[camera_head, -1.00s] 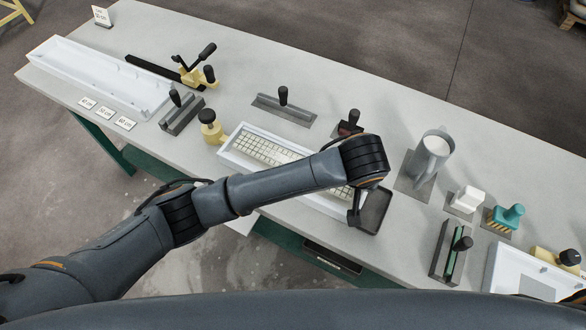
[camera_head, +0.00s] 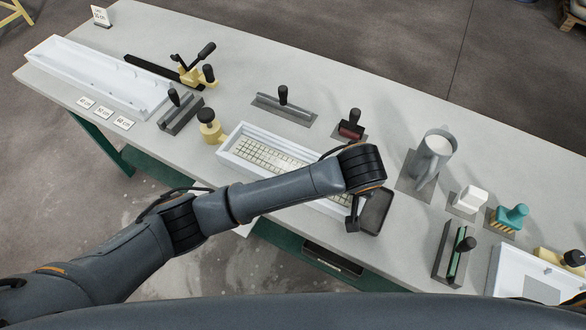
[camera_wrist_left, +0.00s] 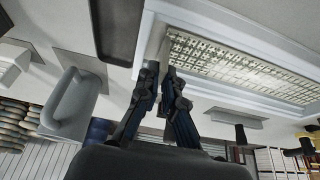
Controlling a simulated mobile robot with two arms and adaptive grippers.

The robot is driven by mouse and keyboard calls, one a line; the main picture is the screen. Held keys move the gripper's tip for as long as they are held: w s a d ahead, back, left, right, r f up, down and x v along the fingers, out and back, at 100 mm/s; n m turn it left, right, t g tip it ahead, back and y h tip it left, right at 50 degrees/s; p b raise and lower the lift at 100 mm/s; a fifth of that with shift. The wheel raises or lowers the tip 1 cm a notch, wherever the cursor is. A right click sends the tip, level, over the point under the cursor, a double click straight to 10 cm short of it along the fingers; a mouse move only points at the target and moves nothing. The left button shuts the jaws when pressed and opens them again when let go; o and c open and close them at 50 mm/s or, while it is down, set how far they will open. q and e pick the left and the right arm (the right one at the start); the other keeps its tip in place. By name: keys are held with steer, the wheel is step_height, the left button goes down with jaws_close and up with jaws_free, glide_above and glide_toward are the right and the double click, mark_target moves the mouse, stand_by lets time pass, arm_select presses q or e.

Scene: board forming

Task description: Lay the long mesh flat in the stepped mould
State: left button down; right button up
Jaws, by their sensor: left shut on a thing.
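The long mesh (camera_head: 265,158), a pale cream grid, lies within the walls of the white stepped mould (camera_head: 222,152) in the middle of the bench. My left forearm and wrist cross over the mould's right part and hide some of both. In the left wrist view, the mesh (camera_wrist_left: 230,66) runs along the inside of the mould (camera_wrist_left: 285,47). My left gripper (camera_wrist_left: 161,70) is shut at the mesh's near end, beside the mould's end wall; the grip itself is hard to make out. Whether the mesh touches the mould floor everywhere cannot be told. My right gripper is not in view.
A dark tray (camera_head: 376,211) sits close to the mould's right end. A grey jug (camera_head: 432,156) stands further right. A red roller (camera_head: 351,127), a grey float (camera_head: 284,104) and a cream-based knob tool (camera_head: 210,127) surround the mould. A longer white mould (camera_head: 60,58) lies at far left.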

arm_select(q)
steer(key=shift+f, duration=0.25)
steer(key=c, duration=1.1)
jaws_free()
steer(key=v, duration=1.2)
